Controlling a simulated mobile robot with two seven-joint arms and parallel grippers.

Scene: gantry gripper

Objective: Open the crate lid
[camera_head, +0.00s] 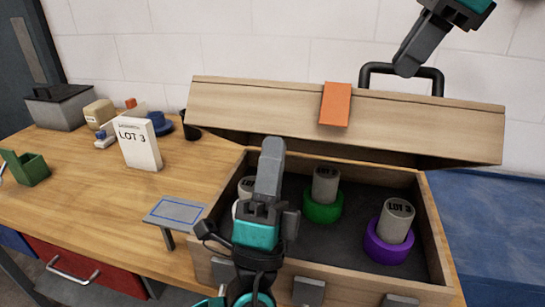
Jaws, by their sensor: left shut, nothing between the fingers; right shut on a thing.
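The wooden crate (435,232) stands on the workbench, with its lid (260,108) raised and tilted up at the back. The crate's inside is open to view. A black handle (372,70) stands at the lid's far edge, and an orange tab (336,104) hangs on the lid. My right gripper (409,66) comes from the top and is shut on the handle. My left gripper (272,150) is shut and empty in front of the crate, hiding part of its front and inside.
Grey cylinders sit in the crate, one in a green ring (323,208), one in a purple ring (388,244), another partly hidden. A LOT 3 card (140,145), a grey box (60,107) and a green holder (27,167) stand left.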

